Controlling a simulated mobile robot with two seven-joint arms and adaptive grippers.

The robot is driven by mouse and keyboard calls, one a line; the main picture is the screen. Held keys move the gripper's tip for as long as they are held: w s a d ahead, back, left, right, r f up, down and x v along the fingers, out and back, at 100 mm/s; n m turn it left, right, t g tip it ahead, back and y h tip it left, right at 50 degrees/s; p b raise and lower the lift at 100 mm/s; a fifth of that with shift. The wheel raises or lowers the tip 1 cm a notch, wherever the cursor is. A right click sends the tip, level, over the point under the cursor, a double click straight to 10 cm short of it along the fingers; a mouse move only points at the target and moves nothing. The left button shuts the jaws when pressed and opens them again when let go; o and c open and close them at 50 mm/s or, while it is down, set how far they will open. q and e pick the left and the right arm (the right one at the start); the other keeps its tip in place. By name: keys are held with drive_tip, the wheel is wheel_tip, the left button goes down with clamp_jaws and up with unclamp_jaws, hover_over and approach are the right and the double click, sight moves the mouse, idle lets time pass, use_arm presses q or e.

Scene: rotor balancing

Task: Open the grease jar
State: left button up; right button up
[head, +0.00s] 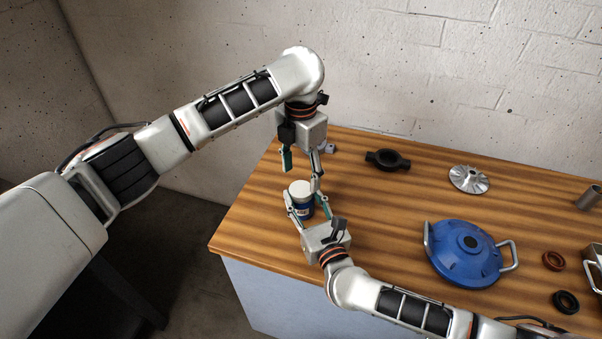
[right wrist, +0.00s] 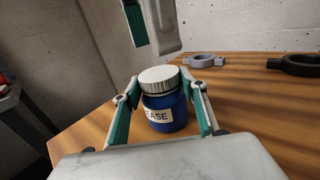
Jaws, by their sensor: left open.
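The grease jar (head: 304,208) is a blue jar with a white lid (head: 300,188), upright near the left end of the wooden table. In the right wrist view the jar (right wrist: 165,113) shows a label ending in "ASE", and the ribbed lid (right wrist: 158,79) sits on it. My right gripper (head: 308,204) has its fingers on both sides of the jar, apparently shut on it. My left gripper (head: 301,168) is open and empty, pointing down above the lid and apart from it. One of its fingers shows at the top of the right wrist view (right wrist: 137,24).
A black ring clamp (head: 387,160) and a silver impeller (head: 469,179) lie at the back. The table (head: 385,222) is bare between jar and housing.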

use_arm(q)
drive_tip(key=shift+f, duration=0.1)
use_arm(e)
drive_tip(key=o, duration=0.3)
drive_tip(key=shift+f, duration=0.35)
drive_tip(key=shift+o, duration=0.2)
drive_tip(key=shift+r, duration=0.15)
drive_tip(key=shift+r, duration=0.1)
